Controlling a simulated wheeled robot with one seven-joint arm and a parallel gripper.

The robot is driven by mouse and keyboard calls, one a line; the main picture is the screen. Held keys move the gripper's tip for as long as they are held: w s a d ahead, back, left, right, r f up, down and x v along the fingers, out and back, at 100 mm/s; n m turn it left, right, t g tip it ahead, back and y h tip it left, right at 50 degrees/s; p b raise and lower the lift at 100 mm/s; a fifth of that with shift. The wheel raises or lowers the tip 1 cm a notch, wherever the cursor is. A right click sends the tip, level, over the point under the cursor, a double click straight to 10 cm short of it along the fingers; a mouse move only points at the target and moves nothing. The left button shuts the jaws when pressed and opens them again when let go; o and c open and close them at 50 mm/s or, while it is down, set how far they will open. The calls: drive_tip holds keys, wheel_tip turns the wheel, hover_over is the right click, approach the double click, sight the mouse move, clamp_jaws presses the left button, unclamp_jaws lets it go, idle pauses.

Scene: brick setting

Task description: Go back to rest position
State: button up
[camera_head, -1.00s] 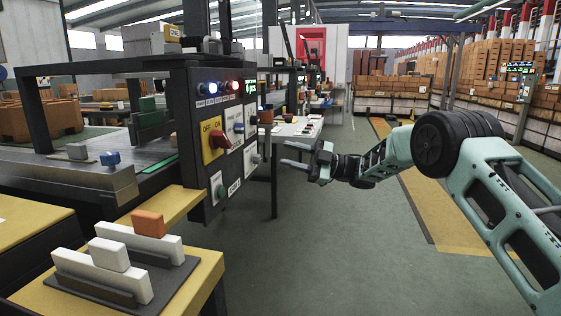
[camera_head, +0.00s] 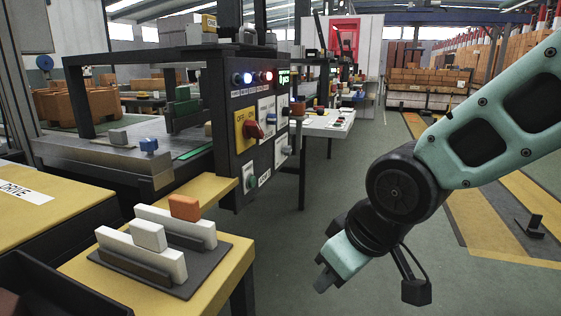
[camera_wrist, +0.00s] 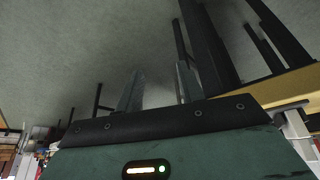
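My arm is bent at the right of the head view, with its forearm coming down to a dark wrist. My gripper hangs low over the green floor, right of the yellow bench; its fingers are hard to make out in the head view. In the wrist view my gripper (camera_wrist: 160,68) shows two grey fingers standing apart with nothing between them. It is open and empty, and touches nothing that I can see.
The yellow bench (camera_head: 222,190) with white and orange blocks on a grey plate (camera_head: 185,285) stands at the left. Behind it is a machine with a control panel (camera_head: 262,120). A small black stand (camera_head: 532,228) is on the floor at right. The aisle floor (camera_head: 330,200) is clear.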

drive_tip(key=s+d+f+g+h, duration=0.1)
drive_tip(key=s+d+g, duration=0.15)
drive_tip(key=s, duration=0.55)
drive_tip(key=s+d+f+g+h, duration=0.1)
drive_tip(key=s+d+f, duration=0.15)
drive_tip(key=s, duration=0.45)
wheel_tip(320, 180, up, 28)
drive_tip(key=p, duration=2.6)
drive_tip(key=shift+w+d+f+m+p, duration=0.15)
drive_tip(key=shift+d+f+m+p, duration=0.1)
drive_tip(key=shift+d+m+p, duration=0.05)
drive_tip(key=shift+c, duration=0.5)
